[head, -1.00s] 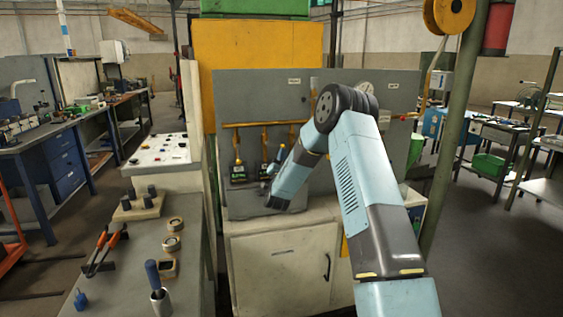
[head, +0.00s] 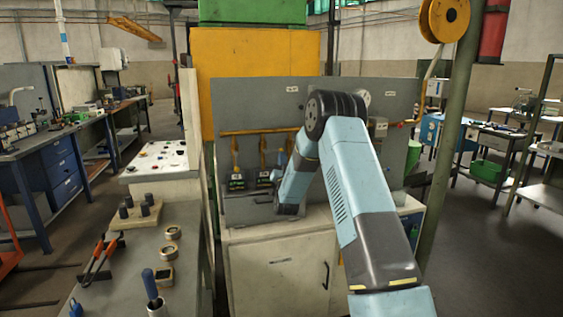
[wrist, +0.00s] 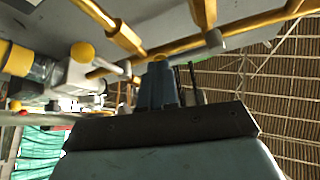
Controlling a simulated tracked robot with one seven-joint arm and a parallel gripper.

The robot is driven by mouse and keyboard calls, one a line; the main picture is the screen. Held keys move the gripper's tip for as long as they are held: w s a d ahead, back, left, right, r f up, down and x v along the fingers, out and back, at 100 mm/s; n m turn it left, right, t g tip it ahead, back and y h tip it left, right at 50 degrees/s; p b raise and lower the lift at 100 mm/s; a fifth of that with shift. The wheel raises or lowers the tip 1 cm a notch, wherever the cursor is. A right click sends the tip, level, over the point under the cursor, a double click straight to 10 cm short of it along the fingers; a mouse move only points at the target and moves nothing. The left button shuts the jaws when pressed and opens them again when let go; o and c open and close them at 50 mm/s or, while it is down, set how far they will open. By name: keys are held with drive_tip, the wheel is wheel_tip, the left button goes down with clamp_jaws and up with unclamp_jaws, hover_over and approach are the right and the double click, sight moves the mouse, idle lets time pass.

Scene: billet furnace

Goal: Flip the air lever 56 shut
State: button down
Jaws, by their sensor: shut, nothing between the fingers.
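The grey panel (head: 400,100) carries a yellow horizontal pipe (head: 245,132) with several yellow drop pipes and small valve fittings (head: 236,180) below it. No number 56 is readable, so I cannot tell which lever is the air lever.
A pale cabinet (head: 275,275) stands below the panel. At the left are a bench (head: 190,255) with tongs (head: 103,255) and a white control desk (head: 165,158). A green post (head: 447,150) rises right of my arm.

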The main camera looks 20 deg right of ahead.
drive_tip(key=shift+s+f, duration=0.1)
drive_tip(key=v, duration=1.3)
wheel_tip(320, 180, up, 11)
drive_tip(key=a+n+g+y, duration=0.2)
drive_tip(key=n+g+y, duration=0.1)
drive_tip(key=g, duration=0.1)
drive_tip(key=s+a+r+n+g+y, duration=0.1)
drive_tip(key=s+r+g, duration=0.5)
drive_tip(key=s, duration=0.4)
drive_tip(key=s+r+n+g, duration=0.1)
drive_tip(key=s+g, duration=0.7)
drive_tip(key=s, duration=3.1)
drive_tip(key=shift+d+n+g, duration=0.3)
drive_tip(key=shift+g, duration=0.1)
drive_tip(key=c, duration=1.8)
unclamp_jaws()
drive_tip(key=shift+r, duration=0.15)
